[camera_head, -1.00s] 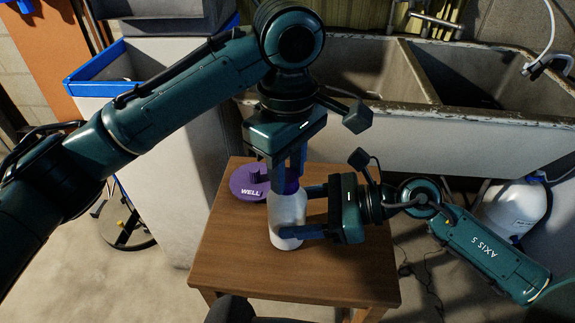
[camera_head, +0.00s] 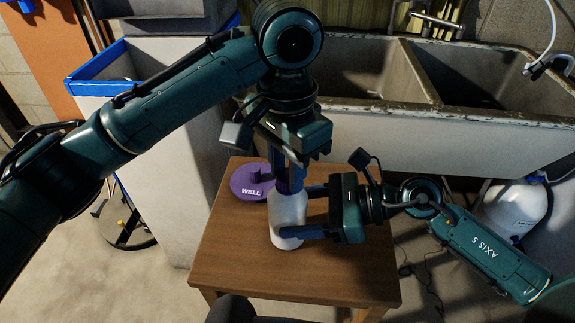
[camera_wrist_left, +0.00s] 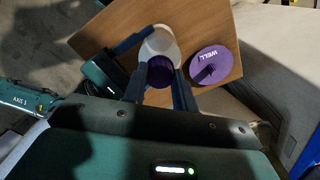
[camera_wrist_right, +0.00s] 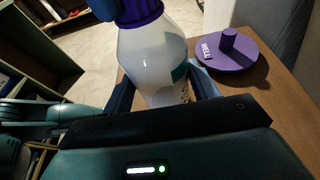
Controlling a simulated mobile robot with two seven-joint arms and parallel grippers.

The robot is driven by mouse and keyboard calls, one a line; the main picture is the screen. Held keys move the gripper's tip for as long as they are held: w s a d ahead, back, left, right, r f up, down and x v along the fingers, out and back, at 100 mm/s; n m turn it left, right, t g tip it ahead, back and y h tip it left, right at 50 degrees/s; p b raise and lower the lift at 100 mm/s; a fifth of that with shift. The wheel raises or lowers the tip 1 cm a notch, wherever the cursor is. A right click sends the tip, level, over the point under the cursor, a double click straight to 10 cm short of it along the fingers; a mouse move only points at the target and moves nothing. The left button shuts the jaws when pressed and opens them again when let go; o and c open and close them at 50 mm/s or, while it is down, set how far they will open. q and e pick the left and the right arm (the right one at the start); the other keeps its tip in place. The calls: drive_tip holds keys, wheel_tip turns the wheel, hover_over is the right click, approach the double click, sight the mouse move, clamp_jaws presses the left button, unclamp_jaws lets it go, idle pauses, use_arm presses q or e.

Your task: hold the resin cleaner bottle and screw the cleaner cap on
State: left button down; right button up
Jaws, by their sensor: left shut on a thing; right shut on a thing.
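The white resin cleaner bottle (camera_head: 287,214) stands upright on the small wooden table. My right gripper (camera_head: 302,212) is shut on its body from the right side. The right wrist view shows the bottle (camera_wrist_right: 152,58) between the right fingers. The purple cleaner cap (camera_wrist_right: 140,12) sits at the bottle's mouth; whether it is threaded cannot be told. My left gripper (camera_head: 289,178) points down from above and is shut on the cap. The left wrist view shows the cap (camera_wrist_left: 160,72) between the left fingers, above the bottle (camera_wrist_left: 160,42).
A round purple lid marked WELL (camera_head: 252,182) lies on the wooden table (camera_head: 300,280), just behind and left of the bottle. A concrete double sink (camera_head: 400,120) stands behind. The table's front and right are clear.

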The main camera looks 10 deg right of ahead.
use_arm(q)
drive_tip(key=m, duration=0.3)
use_arm(e)
drive_tip(key=shift+f, duration=0.1)
use_arm(q)
drive_tip(key=c, duration=1)
unclamp_jaws()
drive_tip(key=shift+c, duration=0.2)
wheel_tip(320, 180, up, 12)
use_arm(e)
drive_tip(key=o, duration=1.5)
drive_tip(key=shift+c, duration=0.2)
drive_tip(key=v, duration=1.2)
